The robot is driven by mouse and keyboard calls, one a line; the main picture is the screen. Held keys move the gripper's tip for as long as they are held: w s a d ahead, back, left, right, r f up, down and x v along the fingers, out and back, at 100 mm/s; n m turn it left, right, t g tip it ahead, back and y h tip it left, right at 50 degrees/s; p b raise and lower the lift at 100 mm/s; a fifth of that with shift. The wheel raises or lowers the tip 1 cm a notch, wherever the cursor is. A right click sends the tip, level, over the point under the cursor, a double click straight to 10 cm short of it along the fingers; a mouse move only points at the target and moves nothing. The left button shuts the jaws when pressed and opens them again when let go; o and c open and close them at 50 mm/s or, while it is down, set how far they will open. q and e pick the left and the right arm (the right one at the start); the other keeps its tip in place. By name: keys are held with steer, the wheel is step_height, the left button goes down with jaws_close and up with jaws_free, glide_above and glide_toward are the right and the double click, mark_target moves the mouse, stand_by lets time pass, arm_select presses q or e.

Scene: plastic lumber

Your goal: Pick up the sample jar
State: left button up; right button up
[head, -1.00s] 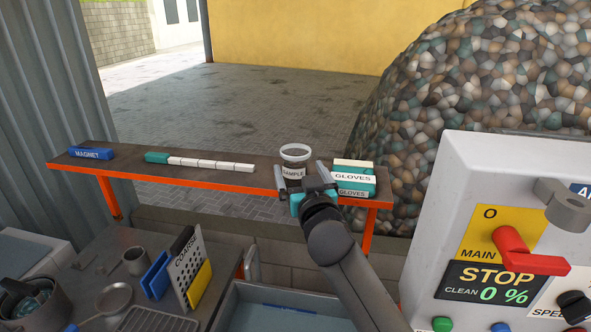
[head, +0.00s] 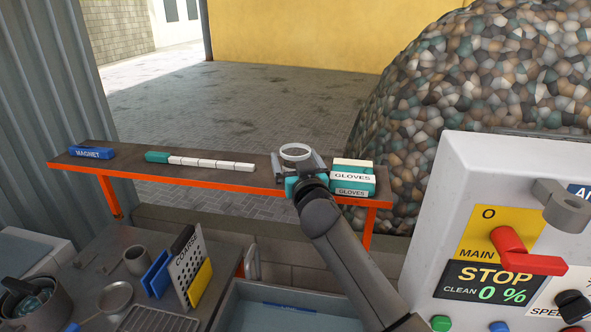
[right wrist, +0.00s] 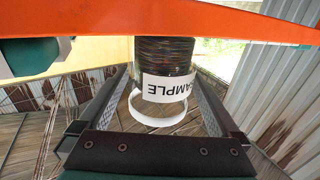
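The sample jar (head: 295,152) stands on the narrow dark shelf, and its white rim shows above my right gripper in the head view. My right gripper (head: 297,166) is open, with one finger on each side of the jar. The gripper covers the jar's body and label in the head view. In the right wrist view the dark jar with its white SAMPLE label (right wrist: 166,88) appears upside down between the two spread fingers. Whether either finger touches it I cannot tell. My left gripper is not in view.
Glove boxes (head: 353,178) stand close to the right of the gripper. A row of white blocks with a teal end (head: 210,164) and a blue magnet (head: 92,153) lie to the left on the orange-edged shelf (head: 130,162). A control panel (head: 460,175) stands at right.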

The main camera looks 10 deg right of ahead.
steer(key=c, duration=1.4)
steer(key=shift+o, duration=0.2)
